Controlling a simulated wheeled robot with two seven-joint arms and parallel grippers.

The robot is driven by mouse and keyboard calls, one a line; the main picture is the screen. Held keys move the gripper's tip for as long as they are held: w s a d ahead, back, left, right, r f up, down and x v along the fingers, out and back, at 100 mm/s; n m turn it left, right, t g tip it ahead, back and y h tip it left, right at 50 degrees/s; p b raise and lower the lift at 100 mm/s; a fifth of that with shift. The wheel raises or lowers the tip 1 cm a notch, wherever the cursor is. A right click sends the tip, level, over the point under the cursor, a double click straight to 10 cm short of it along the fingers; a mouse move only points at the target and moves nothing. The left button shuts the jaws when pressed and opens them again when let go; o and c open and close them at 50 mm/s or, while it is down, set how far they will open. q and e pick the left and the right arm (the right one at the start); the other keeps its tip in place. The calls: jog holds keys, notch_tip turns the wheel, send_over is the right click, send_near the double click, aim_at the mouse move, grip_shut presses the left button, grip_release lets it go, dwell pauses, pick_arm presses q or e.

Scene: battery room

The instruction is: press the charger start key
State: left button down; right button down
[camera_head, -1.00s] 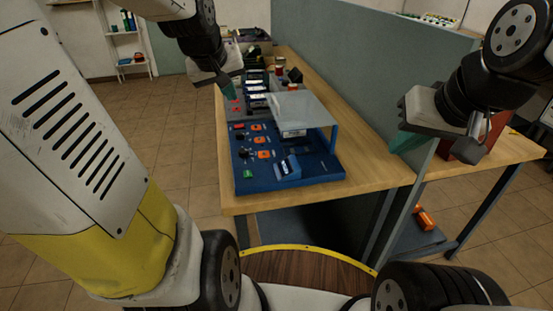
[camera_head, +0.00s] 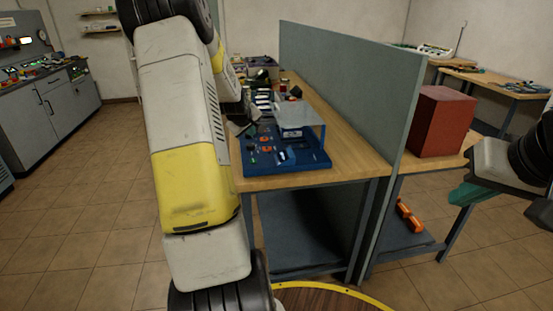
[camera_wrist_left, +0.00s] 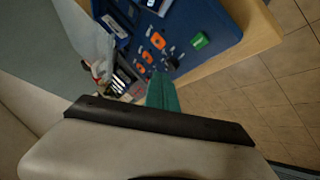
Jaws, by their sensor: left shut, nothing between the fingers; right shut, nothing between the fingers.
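A blue charger panel (camera_head: 310,160) with a clear cover, orange switches and black knobs sits on the near end of the wooden bench. In the left wrist view, a green key (camera_wrist_left: 200,41) shows near the corner of the blue panel (camera_wrist_left: 222,18). My left gripper (camera_head: 243,127) is over the panel's left side in the head view, partly hidden by my own arm. Its teal fingertips (camera_wrist_left: 162,92) are shut and empty, pointing toward the panel, apart from the green key. My right gripper (camera_head: 470,193) is shut and empty at the right, away from the panel.
A grey-green partition (camera_head: 345,85) runs along the bench behind the panel. A red box (camera_head: 442,122) stands on the table beyond it. More devices sit farther along the bench. A grey cabinet (camera_head: 50,115) stands at the left; the tiled floor between is clear.

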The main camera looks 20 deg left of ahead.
aim_at(253, 162)
pick_arm(q)
jog(key=shift+f, duration=4.4)
jog(key=shift+f, duration=0.4)
jog(key=shift+f, duration=0.35)
jog(key=shift+r, duration=0.75)
jog(key=shift+r, duration=0.1)
jog(key=shift+r, duration=2.45)
